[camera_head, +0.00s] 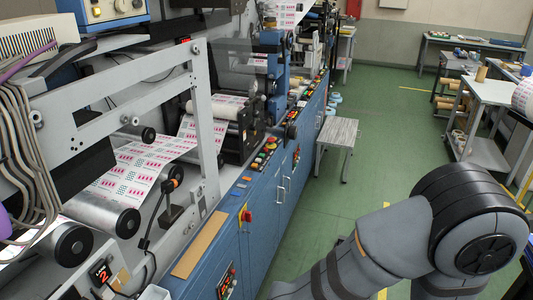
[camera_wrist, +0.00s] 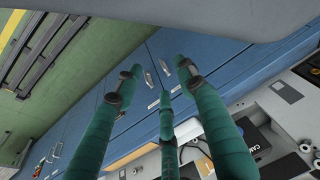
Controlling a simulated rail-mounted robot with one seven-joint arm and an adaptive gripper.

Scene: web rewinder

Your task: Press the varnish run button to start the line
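The blue machine cabinet (camera_head: 262,205) runs along the left of the aisle in the head view. A cluster of coloured buttons (camera_head: 264,155) sits on its top edge, with red, green and yellow caps. A red rotary switch on a yellow plate (camera_head: 246,215) and a lower button panel (camera_head: 227,284) are on its front. The labels are too small to tell which is the varnish run button. My gripper (camera_wrist: 160,85) shows in the wrist view as three green fingers, spread apart and empty, in front of the blue cabinet doors (camera_wrist: 145,100). It is outside the head view.
Printed web (camera_head: 140,165) runs over rollers behind a grey frame (camera_head: 205,125). A small grey stool (camera_head: 337,133) stands beside the cabinet. A white cart (camera_head: 490,92) and benches stand at the right. The green floor (camera_head: 375,115) between is mostly clear.

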